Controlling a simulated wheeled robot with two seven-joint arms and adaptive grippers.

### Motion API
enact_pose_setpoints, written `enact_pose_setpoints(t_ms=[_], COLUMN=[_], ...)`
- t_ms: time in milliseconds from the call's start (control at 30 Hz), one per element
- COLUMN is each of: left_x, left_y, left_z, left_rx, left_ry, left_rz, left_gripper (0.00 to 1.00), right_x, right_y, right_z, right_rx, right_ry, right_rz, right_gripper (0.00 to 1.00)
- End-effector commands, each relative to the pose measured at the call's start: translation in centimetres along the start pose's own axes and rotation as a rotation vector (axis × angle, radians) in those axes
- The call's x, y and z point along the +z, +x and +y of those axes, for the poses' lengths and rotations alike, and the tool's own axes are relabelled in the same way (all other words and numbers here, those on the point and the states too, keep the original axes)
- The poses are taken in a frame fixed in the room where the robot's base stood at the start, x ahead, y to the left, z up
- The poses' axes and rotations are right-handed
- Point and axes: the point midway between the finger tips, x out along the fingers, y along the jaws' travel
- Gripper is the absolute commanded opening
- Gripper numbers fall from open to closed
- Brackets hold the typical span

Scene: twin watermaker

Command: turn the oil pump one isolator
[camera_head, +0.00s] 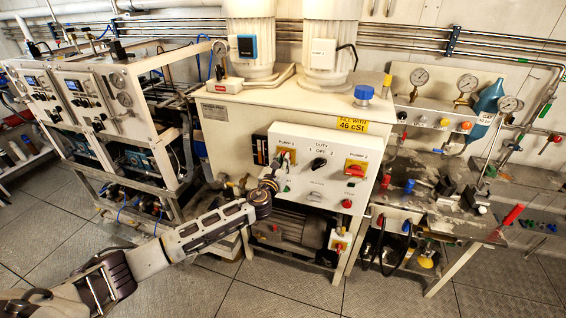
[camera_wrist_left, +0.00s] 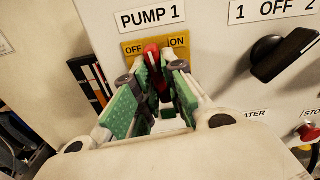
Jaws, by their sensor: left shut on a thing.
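The pump one isolator has a red handle (camera_wrist_left: 153,57) on a yellow plate (camera_wrist_left: 180,46) marked OFF and ON, under the label PUMP 1. My left gripper (camera_wrist_left: 155,85) is around the red handle in the left wrist view, with its green-padded fingers closed on it. The handle's upper end shows between the fingers near the middle of the plate, pointing roughly upward; its lower part is partly hidden. In the head view my left gripper (camera_head: 269,181) reaches the left side of the white control panel (camera_head: 300,205). My right gripper is not in view.
A black selector knob (camera_wrist_left: 279,57) sits right of the isolator. The pump 2 isolator (camera_head: 355,170) is farther right on the panel. A motor (camera_head: 300,226) lies below, and a workbench with gauges (camera_head: 419,77) stands at right. Bare floor (camera_head: 70,225) shows at left.

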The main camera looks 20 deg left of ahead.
Motion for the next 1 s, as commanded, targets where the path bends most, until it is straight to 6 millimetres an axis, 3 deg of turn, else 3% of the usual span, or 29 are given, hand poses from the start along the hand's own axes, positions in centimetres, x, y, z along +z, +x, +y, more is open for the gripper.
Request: enact_pose_setpoints(t_ms=[33,67,200,667,1000], left_x=[-0.2,-0.2,-0.1,-0.1,-0.1], left_y=[-0.1,-0.1,0.0,-0.2,-2.5], left_z=[0.0,0.0,0.0,0.0,0.0], left_rx=[0.0,0.0,0.0,0.0,0.0], left_ry=[0.0,0.0,-0.001,-0.001,-0.001], left_rz=[0.003,0.003,0.002,0.001,0.002], left_gripper=[0.0,0.15,0.33,0.34,0.34], right_x=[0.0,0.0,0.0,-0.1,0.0], right_y=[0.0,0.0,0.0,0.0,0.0], right_z=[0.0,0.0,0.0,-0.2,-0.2], right_rx=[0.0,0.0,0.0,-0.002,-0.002], right_ry=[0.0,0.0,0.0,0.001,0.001], right_rz=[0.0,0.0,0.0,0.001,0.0], right_gripper=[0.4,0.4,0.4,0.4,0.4])
